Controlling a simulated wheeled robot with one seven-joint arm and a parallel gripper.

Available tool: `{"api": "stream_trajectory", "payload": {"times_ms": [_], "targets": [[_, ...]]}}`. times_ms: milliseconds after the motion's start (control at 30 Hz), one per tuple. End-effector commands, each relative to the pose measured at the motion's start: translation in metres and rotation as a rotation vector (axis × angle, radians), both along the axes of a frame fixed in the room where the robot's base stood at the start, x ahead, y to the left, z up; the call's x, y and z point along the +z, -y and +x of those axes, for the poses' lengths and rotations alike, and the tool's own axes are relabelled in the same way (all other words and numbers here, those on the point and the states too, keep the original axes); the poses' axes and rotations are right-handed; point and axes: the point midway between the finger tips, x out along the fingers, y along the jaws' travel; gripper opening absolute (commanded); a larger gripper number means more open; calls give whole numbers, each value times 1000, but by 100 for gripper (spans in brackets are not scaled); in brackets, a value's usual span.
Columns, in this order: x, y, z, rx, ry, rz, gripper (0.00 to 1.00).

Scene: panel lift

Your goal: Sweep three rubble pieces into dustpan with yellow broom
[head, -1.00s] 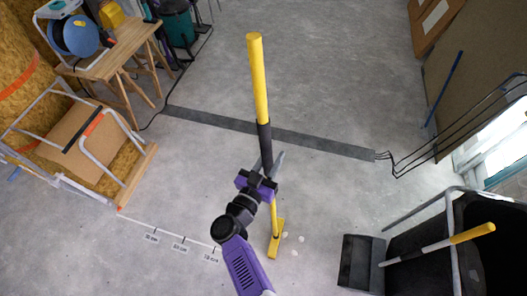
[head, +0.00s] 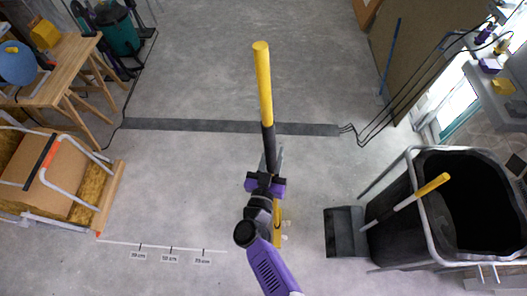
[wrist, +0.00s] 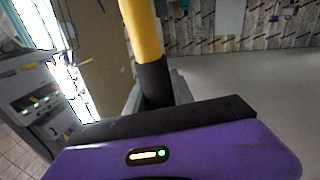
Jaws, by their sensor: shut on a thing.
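The yellow broom (head: 263,85) stands nearly upright, its yellow handle rising above a black grip section. My gripper (head: 266,184) is shut on that black section; the wrist view also shows the handle (wrist: 155,80) rising from behind the purple gripper body. The broom's yellow foot (head: 277,240) is low by the floor, partly hidden by my arm. Small pale rubble (head: 287,237) lies just right of the foot; I cannot make out three separate pieces. The dark grey dustpan (head: 345,232) lies on the floor to the right, apart from the broom, its yellow-tipped handle slanting up right.
A large black bin (head: 400,225) in a metal frame stands right of the dustpan. A dark cable strip (head: 220,126) crosses the floor behind the broom. A wooden workbench (head: 60,75) and a tipped cart (head: 60,175) stand left. The floor between is clear.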

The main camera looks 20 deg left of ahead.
Motion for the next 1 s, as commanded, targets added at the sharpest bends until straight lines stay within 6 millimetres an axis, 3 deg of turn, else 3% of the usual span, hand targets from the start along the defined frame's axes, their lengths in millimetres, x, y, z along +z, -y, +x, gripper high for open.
{"api": "stream_trajectory", "payload": {"times_ms": [1000], "targets": [[0, 100, 33, -3, 4, -3, 0]]}}
